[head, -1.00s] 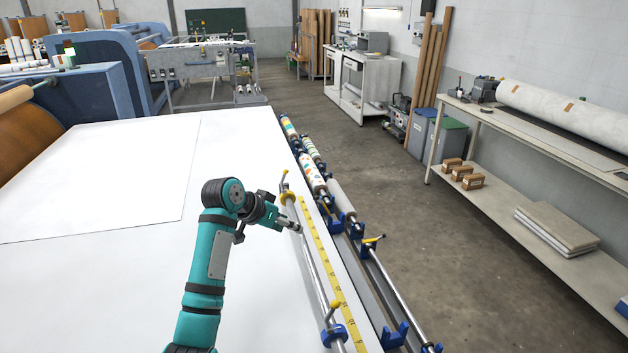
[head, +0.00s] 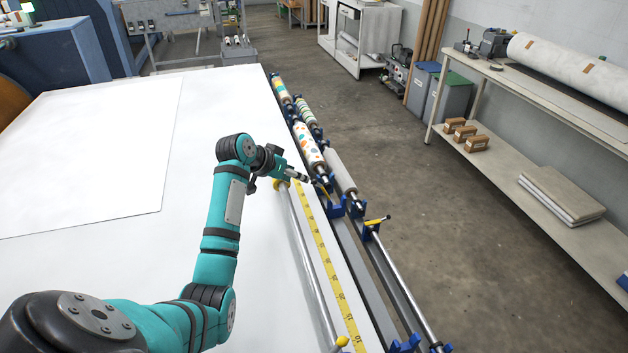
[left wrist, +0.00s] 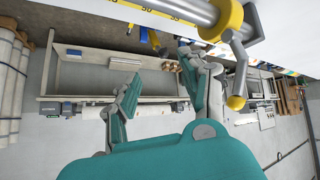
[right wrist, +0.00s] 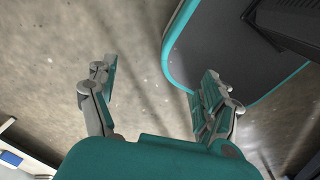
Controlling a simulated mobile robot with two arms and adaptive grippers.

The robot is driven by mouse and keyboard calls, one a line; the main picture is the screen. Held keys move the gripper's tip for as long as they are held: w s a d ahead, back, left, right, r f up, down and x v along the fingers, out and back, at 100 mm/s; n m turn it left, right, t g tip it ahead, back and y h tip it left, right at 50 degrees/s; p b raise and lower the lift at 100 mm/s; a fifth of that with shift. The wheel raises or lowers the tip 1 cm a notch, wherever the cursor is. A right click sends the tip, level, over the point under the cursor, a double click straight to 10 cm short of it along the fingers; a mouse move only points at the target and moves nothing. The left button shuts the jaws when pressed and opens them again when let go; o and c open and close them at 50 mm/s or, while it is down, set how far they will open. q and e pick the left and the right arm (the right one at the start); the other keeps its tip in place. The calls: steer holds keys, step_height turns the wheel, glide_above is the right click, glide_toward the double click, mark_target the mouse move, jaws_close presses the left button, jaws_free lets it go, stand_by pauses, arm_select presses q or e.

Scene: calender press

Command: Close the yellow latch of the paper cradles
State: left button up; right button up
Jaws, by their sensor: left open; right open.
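My left gripper (head: 312,181) is open and empty above the table's right edge, by the far end of a metal rod with a yellow collar (head: 281,185). In the left wrist view its spread fingers (left wrist: 160,85) hang near a yellow ring (left wrist: 224,20) on a rod, with a grey lever ending in a yellow knob (left wrist: 236,102). Blue paper cradles (head: 335,208) line the table's side. One yellow latch (head: 377,221) sticks out from a cradle holding a bare rod. Another yellow lever (head: 322,191) is partly behind my gripper. My right gripper (right wrist: 155,95) is open and empty above the floor.
A yellow measuring tape (head: 320,245) runs along the edge of the white table (head: 120,270). Patterned paper rolls (head: 309,146) lie in cradles further back. The floor (head: 450,250) is clear up to a shelf bench (head: 540,130) on the right.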

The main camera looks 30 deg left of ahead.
mark_target(313, 183)
arm_select(q)
steer(key=p+x, duration=0.1)
steer(key=x, duration=0.8)
steer(key=shift+w+f, duration=0.15)
steer(key=shift+w, duration=0.1)
steer(key=shift+w+f, duration=0.45)
steer(key=shift+f, duration=0.05)
arm_select(e)
steer(key=shift+w+a+r, duration=0.55)
steer(key=shift+w+r, duration=0.1)
steer(key=shift+r, duration=0.2)
arm_select(q)
steer(key=shift+c, duration=0.3)
jaws_close()
arm_select(e)
steer(key=shift+s+d, duration=0.1)
steer(key=shift+d, duration=0.2)
arm_select(q)
steer(key=shift+s, duration=0.1)
